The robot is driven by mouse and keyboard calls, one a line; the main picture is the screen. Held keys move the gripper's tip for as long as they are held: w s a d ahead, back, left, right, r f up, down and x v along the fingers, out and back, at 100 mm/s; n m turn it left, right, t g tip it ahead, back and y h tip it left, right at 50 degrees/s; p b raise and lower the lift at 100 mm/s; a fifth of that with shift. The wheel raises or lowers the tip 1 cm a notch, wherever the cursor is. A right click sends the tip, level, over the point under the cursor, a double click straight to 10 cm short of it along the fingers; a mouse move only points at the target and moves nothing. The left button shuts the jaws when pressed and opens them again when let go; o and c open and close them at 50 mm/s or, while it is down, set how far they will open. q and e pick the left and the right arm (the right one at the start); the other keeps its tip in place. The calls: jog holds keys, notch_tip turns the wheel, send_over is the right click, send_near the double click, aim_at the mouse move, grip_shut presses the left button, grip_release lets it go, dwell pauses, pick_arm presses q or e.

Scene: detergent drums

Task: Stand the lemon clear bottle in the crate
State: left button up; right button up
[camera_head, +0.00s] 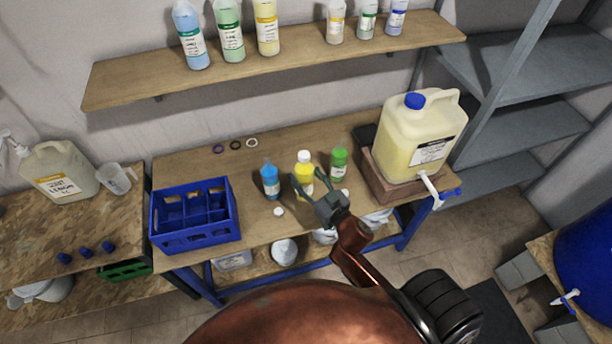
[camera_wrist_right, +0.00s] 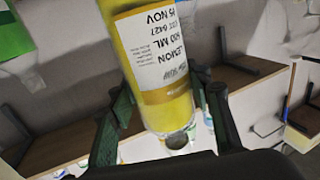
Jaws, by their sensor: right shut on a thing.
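The lemon clear bottle (camera_head: 304,161), yellow with a white cap, is upright above or on the table between a blue bottle and a green bottle. My right gripper (camera_head: 308,182) is shut on it from the front. In the right wrist view the bottle (camera_wrist_right: 150,65) shows its LEMON label upside down, with the gripper's fingers (camera_wrist_right: 170,115) on either side. I cannot tell whether its base touches the table. The blue crate (camera_head: 195,240) stands at the table's left end, and its visible compartments look empty. My left gripper is out of view.
The blue bottle (camera_head: 270,182) and green bottle (camera_head: 339,165) stand close beside the lemon bottle. A white cap (camera_head: 278,212) lies between crate and bottles. A large yellow jug (camera_head: 402,145) stands on a wooden block to the right. Small rings (camera_head: 236,145) lie at the back.

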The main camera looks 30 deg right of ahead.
jog(key=w+d+f+b, duration=0.2)
jog(key=w+d+f, duration=0.4)
jog(key=w+f, duration=0.3)
jog(key=shift+f, duration=1.25)
jog(key=shift+w, duration=0.1)
jog(key=shift+f+b, duration=0.15)
jog(key=shift+b, duration=0.2)
jog(key=o, duration=1.7)
jog(key=shift+f, duration=0.1)
